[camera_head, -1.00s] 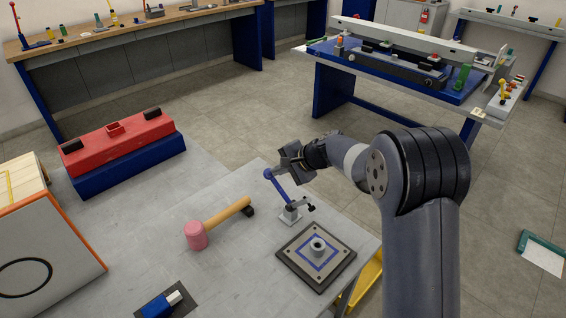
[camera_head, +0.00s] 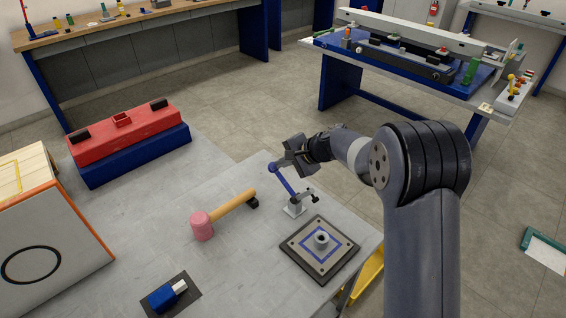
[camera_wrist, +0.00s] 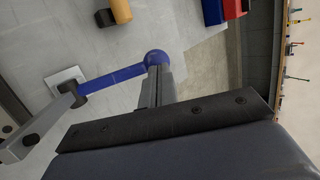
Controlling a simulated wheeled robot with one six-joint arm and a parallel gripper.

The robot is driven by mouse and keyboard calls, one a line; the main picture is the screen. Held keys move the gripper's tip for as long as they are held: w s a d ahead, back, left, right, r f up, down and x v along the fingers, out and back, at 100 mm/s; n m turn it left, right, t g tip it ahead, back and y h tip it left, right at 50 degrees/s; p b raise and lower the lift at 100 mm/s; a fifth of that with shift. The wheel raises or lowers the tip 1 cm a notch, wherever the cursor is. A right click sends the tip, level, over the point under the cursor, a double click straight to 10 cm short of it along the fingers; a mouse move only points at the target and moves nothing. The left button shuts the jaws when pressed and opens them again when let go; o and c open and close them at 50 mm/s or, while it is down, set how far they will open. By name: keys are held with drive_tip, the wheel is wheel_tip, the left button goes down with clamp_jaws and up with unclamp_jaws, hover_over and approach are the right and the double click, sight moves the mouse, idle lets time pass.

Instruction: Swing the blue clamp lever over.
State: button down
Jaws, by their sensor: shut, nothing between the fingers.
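The blue clamp lever (camera_head: 283,181) rises from a small grey clamp base (camera_head: 294,208) on the grey table and leans up to the left, ending in a round blue knob. My gripper (camera_head: 276,166) is shut at the knob end of the lever, with nothing between its fingers. In the wrist view the lever (camera_wrist: 115,77) runs from its pivot at the left to the knob, and my shut fingers (camera_wrist: 154,70) lie right at the knob. Whether they touch it I cannot tell. A dark square plate (camera_head: 320,250) with a blue outline and a grey ring lies in front of the clamp.
A pink-headed mallet (camera_head: 202,226) lies left of the clamp. A red and blue box (camera_head: 128,142) stands at the back left, an orange-edged case (camera_head: 55,240) at the far left. A blue block (camera_head: 164,297) lies in front. Bare table lies between them.

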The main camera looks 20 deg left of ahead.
drive_tip(key=r+v, duration=0.1)
drive_tip(key=v, duration=1.2)
drive_tip(key=shift+r+b, duration=0.2)
drive_tip(key=shift+b, duration=0.2)
drive_tip(key=shift+a, duration=0.15)
drive_tip(key=d+f+x, duration=0.1)
drive_tip(key=x, duration=1.3)
drive_tip(key=shift+s+p, duration=0.1)
drive_tip(key=shift+p, duration=0.2)
